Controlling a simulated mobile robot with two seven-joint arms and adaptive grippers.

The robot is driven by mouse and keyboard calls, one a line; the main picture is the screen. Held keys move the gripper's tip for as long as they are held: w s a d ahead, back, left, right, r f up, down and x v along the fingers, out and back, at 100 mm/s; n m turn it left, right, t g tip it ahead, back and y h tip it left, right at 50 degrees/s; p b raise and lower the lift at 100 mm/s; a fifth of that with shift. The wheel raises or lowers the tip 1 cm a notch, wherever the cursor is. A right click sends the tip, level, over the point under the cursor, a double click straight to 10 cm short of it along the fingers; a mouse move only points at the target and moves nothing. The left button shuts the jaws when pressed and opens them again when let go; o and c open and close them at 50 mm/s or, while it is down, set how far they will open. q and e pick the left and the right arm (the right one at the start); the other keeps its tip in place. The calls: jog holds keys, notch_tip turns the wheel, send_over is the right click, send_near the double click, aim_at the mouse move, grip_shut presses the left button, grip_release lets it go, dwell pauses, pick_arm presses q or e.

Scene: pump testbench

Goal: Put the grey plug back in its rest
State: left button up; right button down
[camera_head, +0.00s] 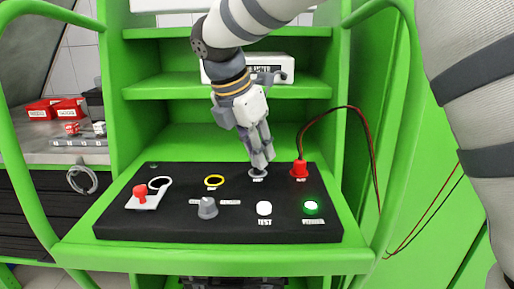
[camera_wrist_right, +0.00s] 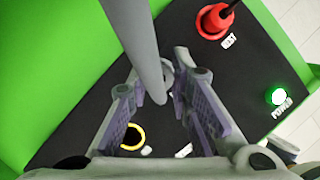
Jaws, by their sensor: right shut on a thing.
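My right gripper (camera_head: 263,158) points down over the black panel, just above the grey rest (camera_head: 257,174) and left of the red plug. In the right wrist view the gripper (camera_wrist_right: 160,105) is shut on the grey plug, which shows as a grey rod (camera_wrist_right: 146,50) running from the top edge to between the purple-padded fingers. The plug's lower end is hidden, so I cannot tell whether it touches the rest. In the head view the fingers mostly hide the plug. My left gripper is not in view.
The red plug (camera_head: 299,169) sits close on the right with its cable rising. Green shelves stand behind.

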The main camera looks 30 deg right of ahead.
jog(key=shift+f, duration=0.85)
jog(key=c, duration=1)
grip_release()
jog(key=shift+o, duration=0.2)
jog(key=shift+r, duration=4.05)
